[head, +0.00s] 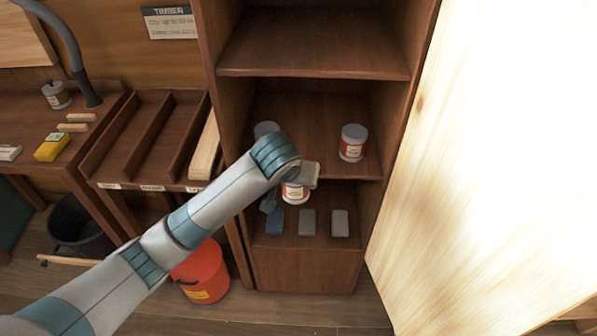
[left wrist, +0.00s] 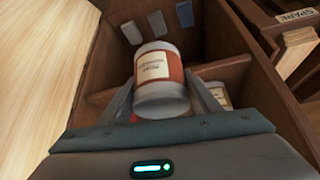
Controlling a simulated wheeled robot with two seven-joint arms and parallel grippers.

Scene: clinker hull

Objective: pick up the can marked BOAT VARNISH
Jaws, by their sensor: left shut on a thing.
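My left gripper (head: 296,182) reaches into the open cabinet. It is shut on a can with a red band and a cream label (head: 295,194), held in front of the cabinet near the middle shelf's edge. In the left wrist view the same can (left wrist: 160,84) sits between the two fingers; its label lettering is too blurred to read surely. Another red-labelled can (head: 353,143) stands on the middle shelf to the right. A third can (head: 266,129) is on the left of that shelf, partly hidden by my arm. My right gripper is not in view.
The cabinet's middle shelf (head: 310,125) has free room between the cans. Several small blocks (head: 307,222) lie on the level below. A pale wooden panel (head: 490,150) fills the right side. A red bucket (head: 203,272) stands on the floor under my arm.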

